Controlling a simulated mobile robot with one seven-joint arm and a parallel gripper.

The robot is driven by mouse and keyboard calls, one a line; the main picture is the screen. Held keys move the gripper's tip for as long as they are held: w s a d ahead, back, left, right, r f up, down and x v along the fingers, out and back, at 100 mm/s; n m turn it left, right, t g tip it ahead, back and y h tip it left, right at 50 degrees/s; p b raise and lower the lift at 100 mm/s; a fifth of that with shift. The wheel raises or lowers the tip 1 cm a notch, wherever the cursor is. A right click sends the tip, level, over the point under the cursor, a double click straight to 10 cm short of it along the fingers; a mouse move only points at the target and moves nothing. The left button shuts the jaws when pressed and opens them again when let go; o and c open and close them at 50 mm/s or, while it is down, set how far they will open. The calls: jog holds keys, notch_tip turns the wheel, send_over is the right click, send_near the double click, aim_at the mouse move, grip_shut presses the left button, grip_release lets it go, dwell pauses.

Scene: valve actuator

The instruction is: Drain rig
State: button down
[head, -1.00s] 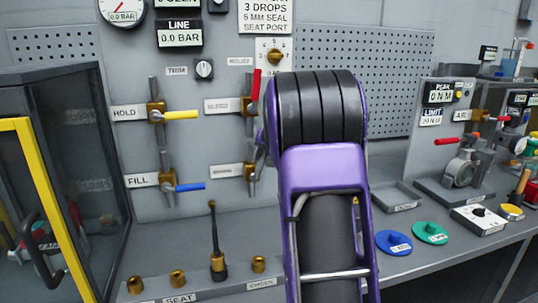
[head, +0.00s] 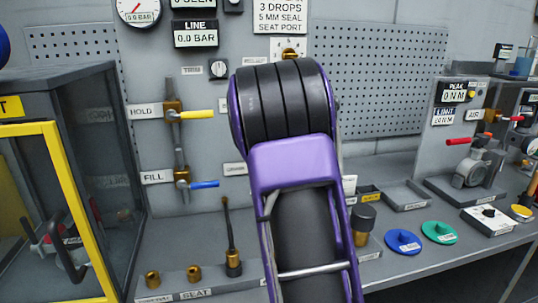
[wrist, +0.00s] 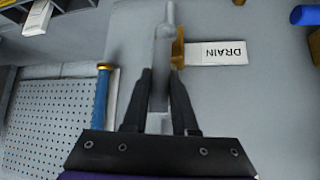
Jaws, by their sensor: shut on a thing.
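In the wrist view my gripper (wrist: 160,75) is closed around a pale grey part of the drain valve, beside the upside-down DRAIN label (wrist: 218,52). The brass valve body (wrist: 178,48) shows just right of the fingers. The exact contact is hard to make out. In the head view my purple and black arm hides the gripper and the right-hand valve column. The HOLD valve's yellow lever (head: 197,114) and the FILL valve's blue lever (head: 204,184) both stick out to the right. The pressure gauge (head: 138,9) is at top left, and the line display (head: 195,34) reads 0.0 BAR.
A yellow-framed cabinet (head: 58,125) stands close on the left. Brass fittings (head: 194,273) and an upright dark tool (head: 231,240) stand on the bench. Blue (head: 403,241) and green discs (head: 439,232) and an empty tray (head: 405,194) are to the right.

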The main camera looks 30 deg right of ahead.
jog(key=c, duration=0.7)
grip_release()
jog(key=v, duration=1.7)
jog(key=shift+a+r, duration=0.1)
jog(key=shift+r, duration=0.05)
